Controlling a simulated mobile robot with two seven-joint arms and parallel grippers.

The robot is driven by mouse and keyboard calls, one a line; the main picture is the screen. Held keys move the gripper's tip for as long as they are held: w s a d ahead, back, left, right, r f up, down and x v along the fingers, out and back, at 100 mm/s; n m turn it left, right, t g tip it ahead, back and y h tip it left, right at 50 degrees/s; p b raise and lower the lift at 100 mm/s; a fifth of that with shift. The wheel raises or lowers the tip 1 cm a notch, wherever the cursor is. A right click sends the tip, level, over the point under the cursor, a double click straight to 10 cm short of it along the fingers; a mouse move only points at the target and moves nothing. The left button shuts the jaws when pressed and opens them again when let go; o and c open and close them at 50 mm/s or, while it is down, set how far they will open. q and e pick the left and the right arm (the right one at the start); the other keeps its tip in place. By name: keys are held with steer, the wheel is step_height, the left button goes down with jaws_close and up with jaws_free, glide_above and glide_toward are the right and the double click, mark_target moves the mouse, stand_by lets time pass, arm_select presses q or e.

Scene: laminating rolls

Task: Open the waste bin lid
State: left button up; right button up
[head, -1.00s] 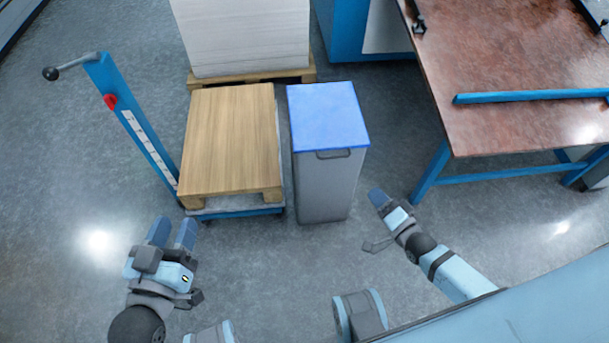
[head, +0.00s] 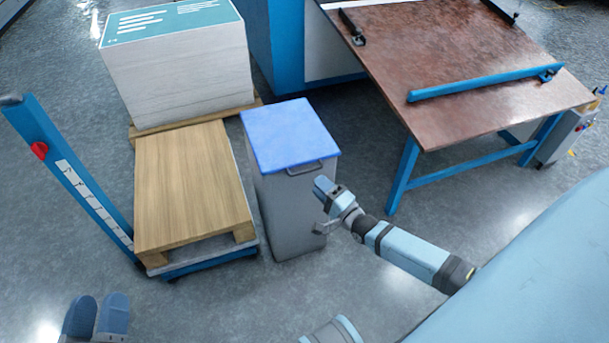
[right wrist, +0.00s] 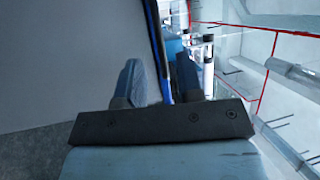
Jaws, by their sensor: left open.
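The waste bin (head: 285,215) is a tall grey box with a flat blue lid (head: 290,132), which lies shut. A grey handle (head: 312,168) sticks out from the lid's front edge. My right gripper (head: 322,184) is at the bin's front right, just below the handle. In the right wrist view its fingers (right wrist: 160,85) are apart, with a thin blue edge showing between them and a grey surface at left. I cannot tell whether they touch the handle. My left gripper (head: 97,312) is open and empty, low at the left, far from the bin.
A wooden pallet (head: 190,185) on a blue lift truck (head: 70,180) stands close left of the bin. A paper stack (head: 180,75) is behind it. A brown-topped table (head: 450,60) with blue legs is at right. Floor in front of the bin is free.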

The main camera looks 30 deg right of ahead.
mark_target(305, 171)
steer(key=b+x, duration=0.1)
steer(key=x, duration=0.5)
steer(key=shift+w+a, duration=0.1)
steer(key=shift+w, duration=0.2)
arm_select(q)
step_height(305, 171, down, 3)
steer(key=shift+w+d+r+g, duration=0.1)
steer(key=shift+r+g, duration=0.1)
steer(key=shift+g, duration=0.4)
arm_select(e)
jaws_close()
